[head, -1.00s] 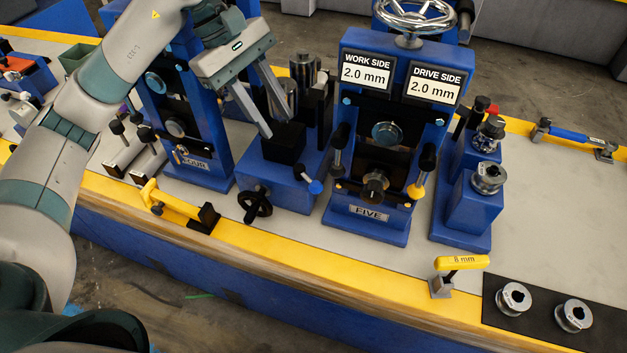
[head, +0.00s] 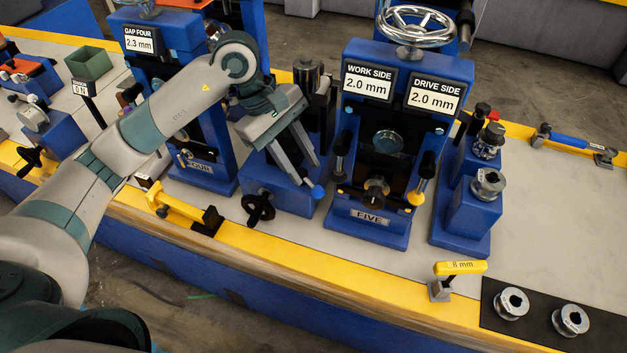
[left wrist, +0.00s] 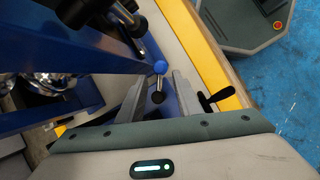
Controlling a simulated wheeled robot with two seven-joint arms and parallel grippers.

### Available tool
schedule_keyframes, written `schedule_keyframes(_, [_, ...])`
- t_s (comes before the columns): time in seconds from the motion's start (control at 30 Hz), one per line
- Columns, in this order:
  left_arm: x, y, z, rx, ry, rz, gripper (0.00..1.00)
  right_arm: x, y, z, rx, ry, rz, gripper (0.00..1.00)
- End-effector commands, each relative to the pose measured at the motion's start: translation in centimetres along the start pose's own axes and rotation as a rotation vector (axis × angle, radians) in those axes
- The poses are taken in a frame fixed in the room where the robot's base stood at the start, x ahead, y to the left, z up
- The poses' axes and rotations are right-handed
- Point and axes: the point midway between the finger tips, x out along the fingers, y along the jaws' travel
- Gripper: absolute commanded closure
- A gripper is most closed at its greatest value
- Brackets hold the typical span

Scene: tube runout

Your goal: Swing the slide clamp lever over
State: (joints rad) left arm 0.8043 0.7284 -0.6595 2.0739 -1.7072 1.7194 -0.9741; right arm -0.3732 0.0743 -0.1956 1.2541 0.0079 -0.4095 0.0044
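The slide clamp lever is a short metal stem with a blue ball knob (head: 318,192), on the front right of the blue slide block (head: 281,190) between stands FOUR and FIVE. In the left wrist view the knob (left wrist: 160,67) and stem show between my finger tips, a little beyond them. My left gripper (head: 309,176) is open above the block, fingers angled down toward the lever. The left wrist view shows the two fingers (left wrist: 159,80) apart, with no clear contact on the lever. My right gripper is not in view.
A black handwheel (head: 259,207) sits on the block's front, left of the lever. Stand FIVE (head: 369,231) rises close on the right, stand FOUR (head: 197,178) on the left. A yellow bar (head: 178,209) lies along the table's front edge.

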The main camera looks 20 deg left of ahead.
Motion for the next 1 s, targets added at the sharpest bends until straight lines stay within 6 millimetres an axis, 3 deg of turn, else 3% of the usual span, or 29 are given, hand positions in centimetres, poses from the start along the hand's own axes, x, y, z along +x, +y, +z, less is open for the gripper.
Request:
schedule_keyframes(0.2, [3.7,-0.1,0.1,-0.001,-0.002,-0.004,0.68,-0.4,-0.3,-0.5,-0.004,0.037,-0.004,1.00])
schedule_keyframes(0.4, [5.7,0.0,0.1,-0.001,-0.001,-0.001,0.68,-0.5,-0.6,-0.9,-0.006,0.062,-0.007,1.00])
schedule_keyframes(0.83, [6.5,0.0,0.0,0.000,0.000,-0.001,0.68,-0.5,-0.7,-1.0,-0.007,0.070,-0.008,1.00])
schedule_keyframes(0.97, [6.5,0.0,0.0,0.000,0.000,-0.001,0.97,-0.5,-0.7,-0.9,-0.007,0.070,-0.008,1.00])
schedule_keyframes(1.0, [6.5,0.0,0.0,0.000,0.000,-0.001,1.00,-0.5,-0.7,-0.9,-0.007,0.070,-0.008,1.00])
